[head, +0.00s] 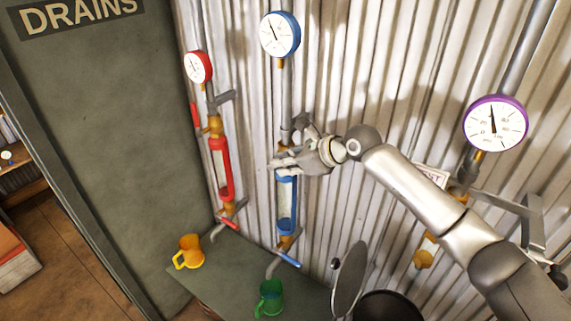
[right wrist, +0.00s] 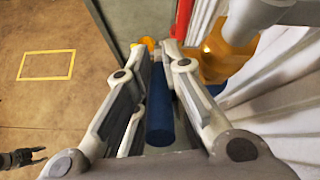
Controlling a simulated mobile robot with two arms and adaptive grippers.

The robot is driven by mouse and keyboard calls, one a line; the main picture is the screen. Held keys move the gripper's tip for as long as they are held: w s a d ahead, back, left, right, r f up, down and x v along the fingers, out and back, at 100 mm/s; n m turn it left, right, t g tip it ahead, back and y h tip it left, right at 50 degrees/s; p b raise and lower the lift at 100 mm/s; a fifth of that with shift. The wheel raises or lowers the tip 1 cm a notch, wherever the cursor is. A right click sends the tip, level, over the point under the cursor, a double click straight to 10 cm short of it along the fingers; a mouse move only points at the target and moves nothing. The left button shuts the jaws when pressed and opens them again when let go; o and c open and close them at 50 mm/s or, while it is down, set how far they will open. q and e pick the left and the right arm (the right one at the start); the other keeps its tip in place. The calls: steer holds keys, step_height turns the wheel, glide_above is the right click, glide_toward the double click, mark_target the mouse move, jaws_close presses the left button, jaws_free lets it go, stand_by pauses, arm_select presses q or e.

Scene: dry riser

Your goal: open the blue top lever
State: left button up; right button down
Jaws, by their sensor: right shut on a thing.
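The blue top lever (right wrist: 160,108) shows in the right wrist view as a blue bar between my fingers. My right gripper (right wrist: 158,62) is shut on it. In the head view my right gripper (head: 279,164) is at the top of the blue sight tube (head: 287,203), below the blue-rimmed gauge (head: 280,34). There the gripper hides the top lever and most of its valve. The brass valve body (right wrist: 225,55) shows right of the fingers in the right wrist view. The blue bottom lever (head: 288,259) is at the tube's lower end. My left gripper is not seen in the head view.
A red gauge (head: 198,67) and red sight tube (head: 221,168) are to the left, a purple gauge (head: 496,123) to the right. A yellow mug (head: 188,252) and a green mug (head: 269,298) stand on the dark bench (head: 222,286) below. Corrugated wall is close behind.

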stand_by(0.3)
steer(key=c, duration=1.4)
jaws_free()
steer(key=shift+c, duration=0.2)
steer(key=v, duration=0.7)
steer(key=shift+r, duration=0.15)
steer(key=shift+s+d, duration=0.1)
steer(key=shift+c, duration=0.4)
